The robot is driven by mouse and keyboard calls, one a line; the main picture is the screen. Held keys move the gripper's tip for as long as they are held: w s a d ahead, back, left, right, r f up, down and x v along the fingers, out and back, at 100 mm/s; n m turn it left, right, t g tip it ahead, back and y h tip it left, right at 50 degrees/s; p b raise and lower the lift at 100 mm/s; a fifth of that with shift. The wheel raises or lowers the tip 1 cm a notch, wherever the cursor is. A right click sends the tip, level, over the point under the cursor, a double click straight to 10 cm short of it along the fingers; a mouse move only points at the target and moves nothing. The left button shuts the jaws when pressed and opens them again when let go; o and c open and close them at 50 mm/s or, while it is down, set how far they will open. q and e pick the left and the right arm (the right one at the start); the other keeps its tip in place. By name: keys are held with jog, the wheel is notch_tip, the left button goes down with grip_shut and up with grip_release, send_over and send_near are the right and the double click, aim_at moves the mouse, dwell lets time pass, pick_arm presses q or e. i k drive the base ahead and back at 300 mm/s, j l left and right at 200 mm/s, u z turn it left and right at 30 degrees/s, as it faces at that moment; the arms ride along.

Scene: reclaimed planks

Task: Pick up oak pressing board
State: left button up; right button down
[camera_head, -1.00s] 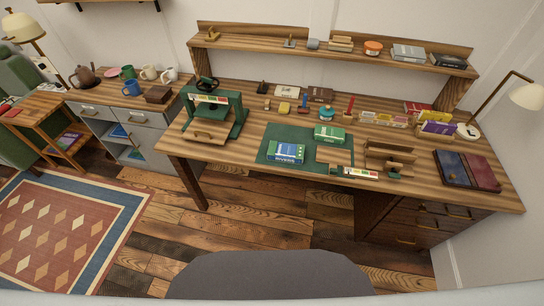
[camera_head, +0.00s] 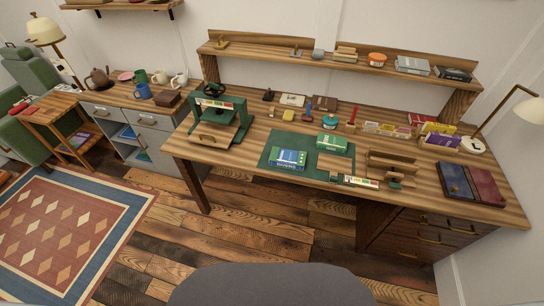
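I cannot tell for certain which piece is the oak pressing board. A flat wooden board (camera_head: 214,139) lies at the base of the green press (camera_head: 240,118), at the left of the desk. Another small wooden board (camera_head: 338,164) lies at the right front of the green mat (camera_head: 268,151), partly hidden by things around it. Neither of my grippers is in view.
The wooden desk (camera_head: 258,126) holds a blue box (camera_head: 288,159) and a green box (camera_head: 332,142) on the mat, a wooden rack (camera_head: 392,161) and dark books (camera_head: 470,184). A shelf (camera_head: 335,62) runs behind. The plank floor (camera_head: 240,220) in front is clear.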

aim_at(335, 165)
jog(key=l+u, duration=0.25)
jog(key=l, duration=0.4)
jog(key=k+l+u, duration=0.1)
jog(key=l+u, duration=0.15)
jog(key=l, duration=0.4)
jog(key=i, duration=0.6)
